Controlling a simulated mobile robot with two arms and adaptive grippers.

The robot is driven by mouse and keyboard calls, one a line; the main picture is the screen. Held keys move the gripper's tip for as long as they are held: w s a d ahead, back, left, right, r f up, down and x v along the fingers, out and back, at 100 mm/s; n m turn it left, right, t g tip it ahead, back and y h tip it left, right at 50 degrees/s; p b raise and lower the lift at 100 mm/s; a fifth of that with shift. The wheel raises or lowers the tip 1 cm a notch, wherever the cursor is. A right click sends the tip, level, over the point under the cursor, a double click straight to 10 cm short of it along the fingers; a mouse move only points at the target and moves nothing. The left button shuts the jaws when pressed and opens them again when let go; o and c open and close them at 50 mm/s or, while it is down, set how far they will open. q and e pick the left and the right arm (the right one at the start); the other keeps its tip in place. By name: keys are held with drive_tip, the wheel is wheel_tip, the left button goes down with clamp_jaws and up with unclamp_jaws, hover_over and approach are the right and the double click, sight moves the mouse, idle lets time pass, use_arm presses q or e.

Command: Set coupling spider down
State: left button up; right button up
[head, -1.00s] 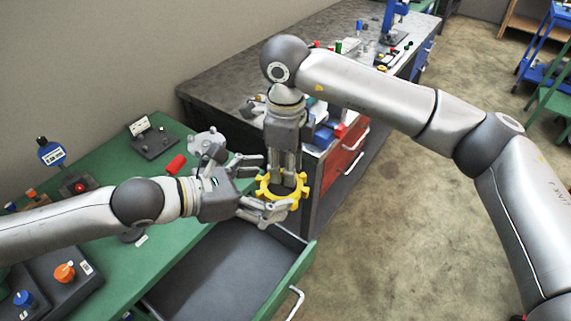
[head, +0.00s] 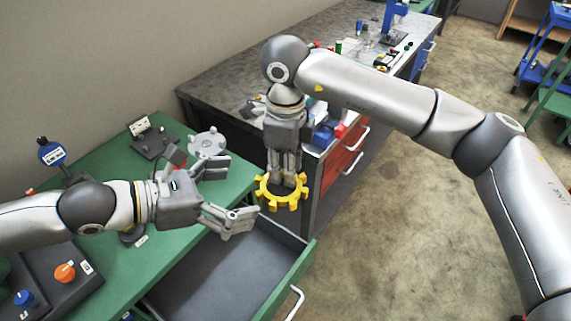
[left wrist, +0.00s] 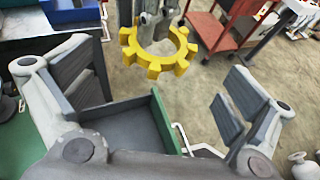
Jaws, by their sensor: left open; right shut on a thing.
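The coupling spider is a yellow toothed ring (head: 283,205), held by my right gripper (head: 287,182) above the right edge of the open drawer. The spider also shows in the left wrist view (left wrist: 157,66), with the right gripper's fingers (left wrist: 150,30) at its far side. My left gripper (head: 238,195) is open and empty, to the left of the spider and apart from it. In the left wrist view its spread fingers (left wrist: 165,100) frame the spider from nearer the camera.
The open grey drawer (head: 225,275) with a green front lies below. The green bench (head: 150,260) carries a grey flanged part (head: 207,143), a dark block (head: 152,140) and an orange knob (head: 65,271). A dark workbench (head: 235,85) with red drawers stands behind.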

use_arm(q)
drive_tip(key=shift+a+r, duration=0.2)
drive_tip(key=shift+a, duration=0.15)
